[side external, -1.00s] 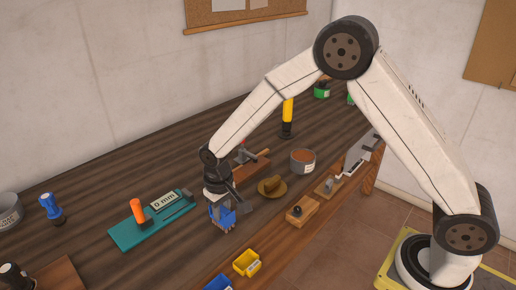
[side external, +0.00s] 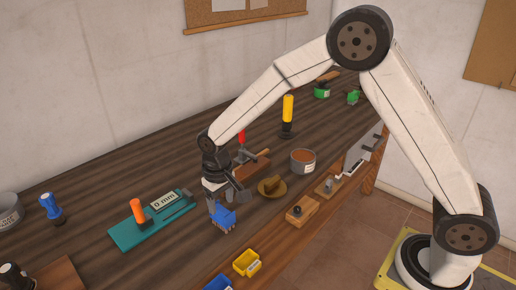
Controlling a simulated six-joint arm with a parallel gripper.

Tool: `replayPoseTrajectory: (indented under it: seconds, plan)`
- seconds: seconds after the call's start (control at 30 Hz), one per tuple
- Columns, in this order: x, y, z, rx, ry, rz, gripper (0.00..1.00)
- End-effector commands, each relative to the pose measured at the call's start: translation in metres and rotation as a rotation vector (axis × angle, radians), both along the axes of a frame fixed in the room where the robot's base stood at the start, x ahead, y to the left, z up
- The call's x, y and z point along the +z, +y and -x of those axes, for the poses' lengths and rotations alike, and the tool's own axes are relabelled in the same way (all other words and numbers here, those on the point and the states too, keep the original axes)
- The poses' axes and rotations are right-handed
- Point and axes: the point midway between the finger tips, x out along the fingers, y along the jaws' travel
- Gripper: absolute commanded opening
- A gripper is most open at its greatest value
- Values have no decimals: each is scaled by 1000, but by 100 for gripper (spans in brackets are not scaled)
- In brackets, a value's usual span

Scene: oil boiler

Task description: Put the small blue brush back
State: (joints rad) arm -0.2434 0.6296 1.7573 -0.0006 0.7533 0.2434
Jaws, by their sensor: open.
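The small blue brush (side external: 225,220) is at the front part of the dark wooden bench (side external: 160,215), with pale bristles low on its near side. My gripper (side external: 227,203) is pointing down right over the brush. Its jaws are apart, and one dark finger shows to the right of and above the brush. The other finger is partly hidden, and I cannot tell whether the fingers touch the brush.
A teal gauge with an orange handle (side external: 137,210) lies left of the brush. A brown hat-like piece (side external: 272,186) and a wooden block (side external: 302,209) are to the right. A yellow bin (side external: 247,263) is in front. A red-handled tool (side external: 242,137) stands behind my wrist.

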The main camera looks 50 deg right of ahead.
Motion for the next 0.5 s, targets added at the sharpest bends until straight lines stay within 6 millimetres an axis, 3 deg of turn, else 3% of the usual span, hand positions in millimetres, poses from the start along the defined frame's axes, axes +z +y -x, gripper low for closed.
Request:
replayPoseTrajectory:
  seconds: [0.3,0.5]
  plan:
    - [54,0,-1,0,-3,-1,67]
    - [79,0,0,0,-2,-1,67]
